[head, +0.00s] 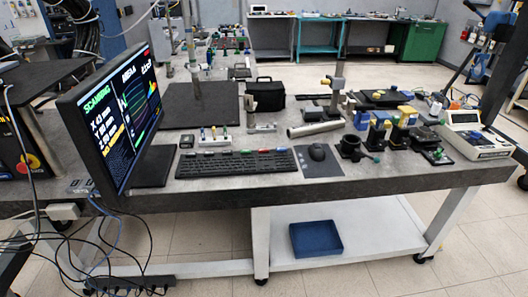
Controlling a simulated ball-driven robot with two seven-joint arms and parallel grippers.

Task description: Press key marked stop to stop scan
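A black keyboard (236,164) lies on the grey worktable (400,181), right of the monitor's foot. A few coloured labels or keys, some red and some green, run along its far edge. Their lettering is too small to read, so I cannot tell which key is marked stop. The monitor (112,118) stands at the table's left and is seen at an angle. It shows green text reading "SCANNING", rows of values and a coloured plot. Neither of my grippers is in view.
A mouse (317,152) on a dark pad (322,166) lies right of the keyboard. A small white block with pegs (213,137) stands behind the keyboard. Clamps, a metal tube (316,128) and a white instrument (474,139) are farther right. The table's front strip is clear.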

